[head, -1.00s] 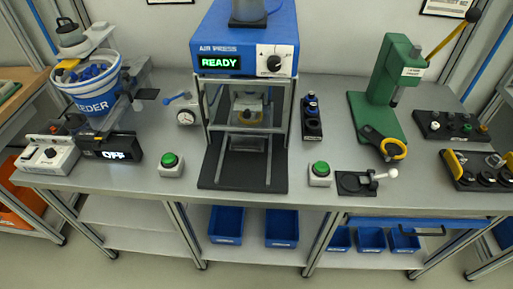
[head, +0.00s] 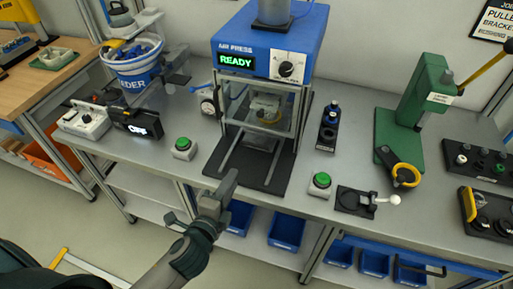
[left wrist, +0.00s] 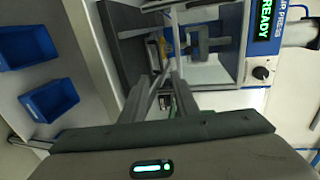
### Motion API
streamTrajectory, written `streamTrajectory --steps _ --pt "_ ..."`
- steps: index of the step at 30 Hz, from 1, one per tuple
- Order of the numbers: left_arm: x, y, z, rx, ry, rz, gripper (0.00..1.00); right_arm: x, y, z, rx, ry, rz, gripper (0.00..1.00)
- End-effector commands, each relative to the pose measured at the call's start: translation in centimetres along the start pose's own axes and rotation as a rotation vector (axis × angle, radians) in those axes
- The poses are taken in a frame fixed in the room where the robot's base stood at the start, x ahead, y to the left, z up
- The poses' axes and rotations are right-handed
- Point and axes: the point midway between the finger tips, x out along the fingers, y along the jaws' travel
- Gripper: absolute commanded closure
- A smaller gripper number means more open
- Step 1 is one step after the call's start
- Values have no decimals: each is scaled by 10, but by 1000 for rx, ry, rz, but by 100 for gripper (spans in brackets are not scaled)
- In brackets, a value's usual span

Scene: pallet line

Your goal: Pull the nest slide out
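The blue air press (head: 268,45) stands at the back of the bench, its display reading READY. The nest slide (head: 265,113) is inside the press, behind the clear guard (head: 262,95), with a yellow part showing; its details are small. Two rails run forward from it over a dark base plate (head: 250,170). My left gripper (head: 228,184) is in front of the plate's front edge, apart from the slide. In the left wrist view its fingers (left wrist: 163,82) look parted, with nothing seen between them, pointing toward the press. My right gripper is in neither view.
Green buttons flank the press at left (head: 183,144) and right (head: 321,180). A gauge (head: 208,103) stands close to the press's left side. A small fixture with a white knob (head: 394,199) and a green lever press (head: 425,110) are at right. Blue bins (head: 286,229) sit below.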

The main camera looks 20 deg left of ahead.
Motion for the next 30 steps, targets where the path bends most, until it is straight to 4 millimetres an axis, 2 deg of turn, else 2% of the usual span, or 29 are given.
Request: streamTrajectory --steps 11,17,23,30 --pt "2 0 0 1 1 -1 72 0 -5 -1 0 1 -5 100" --pt "13 -1 0 1 1 -2 72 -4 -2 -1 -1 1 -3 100" --pt "39 -2 0 1 0 -1 72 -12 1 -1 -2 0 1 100" --pt "82 -3 0 1 -1 -1 72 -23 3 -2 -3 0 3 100"
